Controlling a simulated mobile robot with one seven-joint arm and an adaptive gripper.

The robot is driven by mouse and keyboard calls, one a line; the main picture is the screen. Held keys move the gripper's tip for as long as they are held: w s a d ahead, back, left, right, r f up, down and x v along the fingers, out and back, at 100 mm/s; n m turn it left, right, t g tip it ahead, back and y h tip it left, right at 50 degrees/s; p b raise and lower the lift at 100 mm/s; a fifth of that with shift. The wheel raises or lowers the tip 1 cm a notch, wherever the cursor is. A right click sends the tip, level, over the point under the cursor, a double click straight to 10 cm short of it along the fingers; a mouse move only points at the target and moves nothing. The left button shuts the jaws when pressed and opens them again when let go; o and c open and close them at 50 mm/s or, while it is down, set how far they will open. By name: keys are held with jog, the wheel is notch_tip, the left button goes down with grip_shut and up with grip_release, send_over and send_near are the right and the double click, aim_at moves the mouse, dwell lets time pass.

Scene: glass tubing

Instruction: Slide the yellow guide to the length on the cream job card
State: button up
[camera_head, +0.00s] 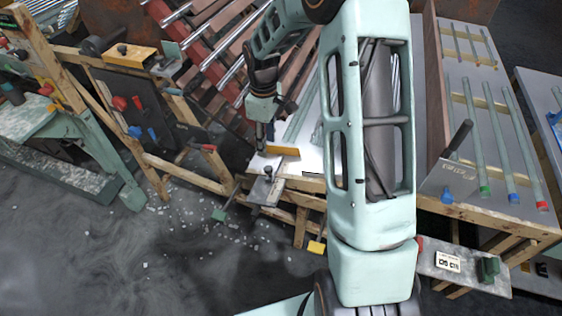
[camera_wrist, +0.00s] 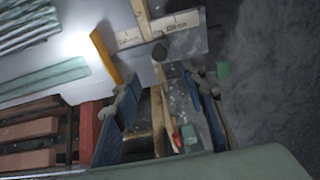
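The yellow guide (camera_head: 283,151) is a short bar lying across the pale work surface, just beyond my gripper (camera_head: 262,146). In the wrist view the yellow guide (camera_wrist: 105,57) stands left of my gripper (camera_wrist: 163,82), apart from its fingers. The two blue fingers are spread open, with no object held between them. A dark round knob (camera_wrist: 160,50) shows beyond the gap, by a pale strip with markings (camera_wrist: 180,25) too small to read. A cream card with dark print (camera_head: 447,261) sits on the grey shelf at lower right; its figures are unreadable.
Glass tubes (camera_head: 473,120) with coloured ends lie on a grey table at right, beside a tall wooden board (camera_head: 432,80). A red rack with metal rods (camera_head: 205,65) stands at the back. My arm hides the middle of the bench. White fragments litter the floor.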

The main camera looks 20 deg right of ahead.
aim_at(268, 168)
notch_tip(268, 168, down, 11)
jog(key=shift+r+b, duration=0.1)
jog(key=shift+b, duration=0.4)
grip_shut()
